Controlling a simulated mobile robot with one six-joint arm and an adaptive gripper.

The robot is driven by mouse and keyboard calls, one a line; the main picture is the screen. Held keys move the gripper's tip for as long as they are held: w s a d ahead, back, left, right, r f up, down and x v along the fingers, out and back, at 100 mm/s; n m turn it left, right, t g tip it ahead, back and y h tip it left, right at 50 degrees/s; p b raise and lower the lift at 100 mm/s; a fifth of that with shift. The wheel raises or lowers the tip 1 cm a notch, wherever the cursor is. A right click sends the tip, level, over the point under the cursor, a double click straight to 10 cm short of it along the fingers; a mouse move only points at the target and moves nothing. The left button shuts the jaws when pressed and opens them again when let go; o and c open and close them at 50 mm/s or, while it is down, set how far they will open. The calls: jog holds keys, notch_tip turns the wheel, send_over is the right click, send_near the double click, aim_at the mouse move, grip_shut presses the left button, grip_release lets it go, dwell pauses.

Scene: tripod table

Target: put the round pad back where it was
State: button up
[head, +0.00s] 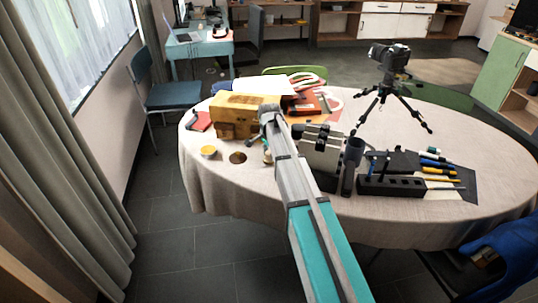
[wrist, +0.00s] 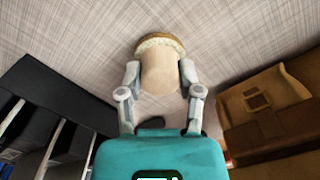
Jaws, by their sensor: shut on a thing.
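My gripper (wrist: 160,78) is shut on a beige, rounded cylindrical thing (wrist: 160,70) in the wrist view, one finger on each side. A pale, fringed band and a brown curved edge show at its far end, over the tablecloth. I cannot tell whether it touches the cloth. In the head view my arm mostly hides the gripper and the held thing. A flat brown round pad (head: 238,158) lies on the table near its front left edge, left of my gripper and apart from it.
A small orange-topped cup (head: 208,152) stands left of the pad. A dark upright file holder (head: 322,150) and a black organiser (head: 392,185) stand right of my arm. A camera on a tripod (head: 390,85) stands behind.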

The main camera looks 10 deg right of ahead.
aim_at(269, 152)
jog(key=shift+f, duration=0.15)
jog(key=o, duration=1)
notch_tip(269, 152, up, 12)
jog(key=p, duration=1.2)
jog(key=shift+s, duration=0.1)
dwell(0.4)
jog(key=s+n, duration=0.4)
jog(key=s, duration=0.5)
jog(key=s+n, duration=0.4)
jog(key=s, duration=0.6)
jog(key=s+n, duration=0.4)
jog(key=s, duration=0.6)
jog(key=shift+d+n, duration=0.15)
jog(key=shift+n, duration=0.15)
